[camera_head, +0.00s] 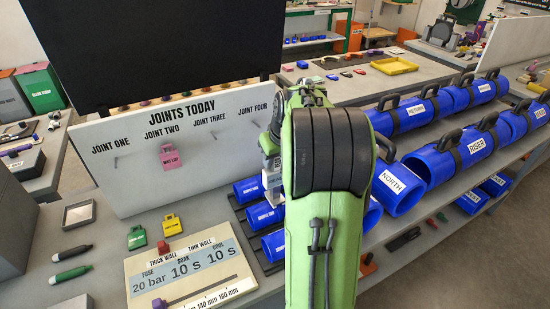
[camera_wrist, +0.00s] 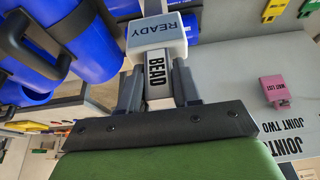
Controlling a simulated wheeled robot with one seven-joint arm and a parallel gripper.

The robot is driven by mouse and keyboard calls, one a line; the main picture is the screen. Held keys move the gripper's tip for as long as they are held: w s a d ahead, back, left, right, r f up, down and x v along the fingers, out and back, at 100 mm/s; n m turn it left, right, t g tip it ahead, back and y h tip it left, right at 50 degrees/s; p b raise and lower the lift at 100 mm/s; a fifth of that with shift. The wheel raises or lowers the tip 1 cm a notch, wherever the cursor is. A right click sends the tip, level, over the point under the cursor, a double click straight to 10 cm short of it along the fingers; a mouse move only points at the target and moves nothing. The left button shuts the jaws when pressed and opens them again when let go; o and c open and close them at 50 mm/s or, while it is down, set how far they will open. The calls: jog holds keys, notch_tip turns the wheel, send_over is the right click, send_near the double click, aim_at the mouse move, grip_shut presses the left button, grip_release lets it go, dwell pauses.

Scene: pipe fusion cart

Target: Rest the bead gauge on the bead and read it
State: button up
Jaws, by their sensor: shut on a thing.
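In the wrist view, my gripper (camera_wrist: 158,88) is shut on the bead gauge (camera_wrist: 157,62), a pale piece with BEAD on its stem and READY on its wider block. A dark finger stands on each side of the stem. Blue pipes (camera_wrist: 92,40) lie left of the gauge in that view, and I see no contact between them. In the head view my green arm hides much of the area around my gripper. No bead on a pipe can be made out clearly.
In the head view, blue pipes labelled NORTH (camera_head: 397,188) and RISER (camera_head: 465,150) lie on the right bench. Short blue pipes (camera_head: 265,215) sit in a rack left of my arm. The JOINTS TODAY board (camera_head: 150,180) stands behind a timing plate (camera_head: 190,275) and small tags.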

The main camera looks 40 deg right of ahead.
jog(key=shift+f+b, duration=0.5)
jog(key=shift+f, duration=0.05)
dwell(0.4)
jog(key=shift+s+a+f, duration=0.1)
jog(key=shift+f, duration=0.1)
dwell(2.1)
notch_tip(320, 180, up, 8)
jog(key=p, duration=0.6)
jog(key=shift+f, duration=0.35)
dwell(1.1)
